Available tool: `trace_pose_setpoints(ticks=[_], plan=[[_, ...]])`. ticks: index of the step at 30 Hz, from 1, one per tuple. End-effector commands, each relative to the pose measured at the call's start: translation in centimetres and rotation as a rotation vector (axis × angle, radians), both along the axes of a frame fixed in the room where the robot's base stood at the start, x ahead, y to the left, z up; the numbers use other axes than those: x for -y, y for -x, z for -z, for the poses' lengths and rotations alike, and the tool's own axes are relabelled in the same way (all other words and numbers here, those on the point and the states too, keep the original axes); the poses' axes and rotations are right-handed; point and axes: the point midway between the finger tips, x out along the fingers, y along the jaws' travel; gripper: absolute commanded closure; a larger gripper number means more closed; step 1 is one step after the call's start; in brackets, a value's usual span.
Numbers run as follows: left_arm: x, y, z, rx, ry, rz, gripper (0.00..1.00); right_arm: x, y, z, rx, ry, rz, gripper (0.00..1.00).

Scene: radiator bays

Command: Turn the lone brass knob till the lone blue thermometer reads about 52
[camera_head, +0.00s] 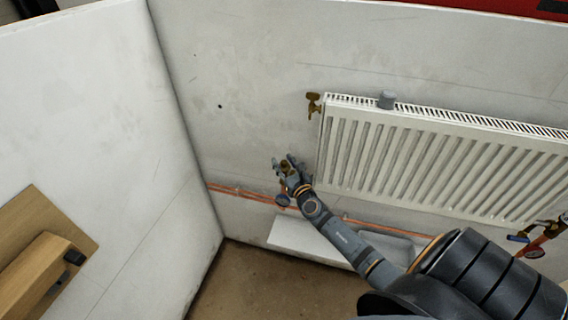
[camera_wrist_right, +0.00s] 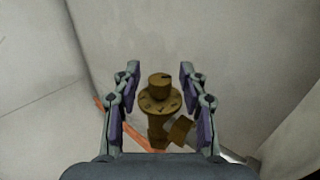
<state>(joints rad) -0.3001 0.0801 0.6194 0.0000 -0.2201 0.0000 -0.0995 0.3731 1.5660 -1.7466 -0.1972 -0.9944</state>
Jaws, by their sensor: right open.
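A brass knob (camera_wrist_right: 160,84) with a marked round dial below it sits on a brass valve body in the right wrist view. The head view shows it small and partly covered at the radiator's lower left. My right gripper (camera_wrist_right: 159,78) is open, with one finger on each side of the knob and visible gaps between. In the head view my right gripper (camera_head: 287,163) is at the end of the arm reaching up to that valve. A round blue thermometer (camera_head: 283,200) sits on the copper pipe just below; its reading is too small to tell.
A white ribbed radiator (camera_head: 430,155) hangs to the right, with a brass fitting (camera_head: 313,103) at its upper left and a grey cylinder (camera_head: 387,99) on top. More blue and copper fittings (camera_head: 530,238) are at far right. A wooden piece (camera_head: 38,268) is at left.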

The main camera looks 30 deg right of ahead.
Motion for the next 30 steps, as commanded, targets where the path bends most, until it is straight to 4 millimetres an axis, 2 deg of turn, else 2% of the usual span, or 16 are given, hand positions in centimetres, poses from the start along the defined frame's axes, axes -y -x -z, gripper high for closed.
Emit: trace_pose_setpoints(ticks=[4, 12, 14, 17, 22, 29, 30], plan=[[0.0, 0.0, 0.0, 0.000, 0.000, 0.000, 0.60, 0.0, 0.0, 0.0, 0.000, 0.000, 0.000, 0.58], [0.0, 0.0, 0.0, 0.000, 0.000, 0.000, 0.60, 0.0, 0.0, 0.0, 0.000, 0.000, 0.000, 0.95], [0.0, 0.0, 0.0, 0.000, 0.000, 0.000, 0.60, 0.0, 0.0, 0.0, 0.000, 0.000, 0.000, 1.00], [0.0, 0.0, 0.0, 0.000, 0.000, 0.000, 0.60, 0.0, 0.1, 0.0, 0.000, -0.001, 0.000, 1.00], [0.0, 0.0, -1.3, 0.001, 0.000, 0.000, 0.60, -0.1, 0.0, -0.3, 0.000, -0.004, 0.057, 1.00], [0.0, -0.1, -1.0, 0.001, 0.000, 0.000, 0.60, 0.0, 0.0, 0.0, 0.000, 0.000, 0.067, 1.00], [0.0, -0.1, -1.0, 0.001, 0.000, 0.000, 0.60, 0.0, 0.1, 0.0, 0.000, 0.000, 0.067, 0.78]])
